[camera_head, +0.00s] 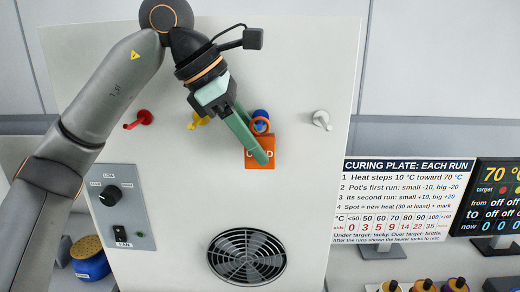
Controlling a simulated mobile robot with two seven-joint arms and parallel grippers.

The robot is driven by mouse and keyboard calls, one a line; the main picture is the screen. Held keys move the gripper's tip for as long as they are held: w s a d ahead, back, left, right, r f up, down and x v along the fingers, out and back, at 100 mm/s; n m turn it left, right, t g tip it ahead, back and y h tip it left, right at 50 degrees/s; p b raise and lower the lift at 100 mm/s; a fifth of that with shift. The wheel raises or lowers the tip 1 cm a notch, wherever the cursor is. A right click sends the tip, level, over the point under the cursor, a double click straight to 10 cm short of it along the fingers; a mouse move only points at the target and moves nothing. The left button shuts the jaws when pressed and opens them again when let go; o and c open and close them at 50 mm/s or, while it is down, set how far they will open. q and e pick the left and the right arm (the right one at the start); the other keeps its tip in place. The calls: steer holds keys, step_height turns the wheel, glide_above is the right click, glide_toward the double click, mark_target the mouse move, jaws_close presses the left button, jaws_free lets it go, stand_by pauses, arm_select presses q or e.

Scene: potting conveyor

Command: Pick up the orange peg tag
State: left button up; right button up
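The orange tag (251,160) hangs by a ring from the blue peg (261,114) on the upright pale panel. It bears white lettering, partly covered by my gripper. My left gripper (262,157), with green fingers, points down and right, and its fingertips lie across the front of the tag. The fingers overlap in this view, so I cannot tell whether they are apart or whether they touch the tag. My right gripper is not in view.
A red peg (139,119), a yellow peg (198,121) and a white peg (321,119) flank the tag on the panel (180,265). Below are a fan grille (247,256) and a dial (110,195). A sign (403,200) and a dark display (490,197) stand at right.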

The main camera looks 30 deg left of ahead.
arm_select(q)
jaws_close()
steer(key=shift+r, duration=0.1)
stand_by(0.4)
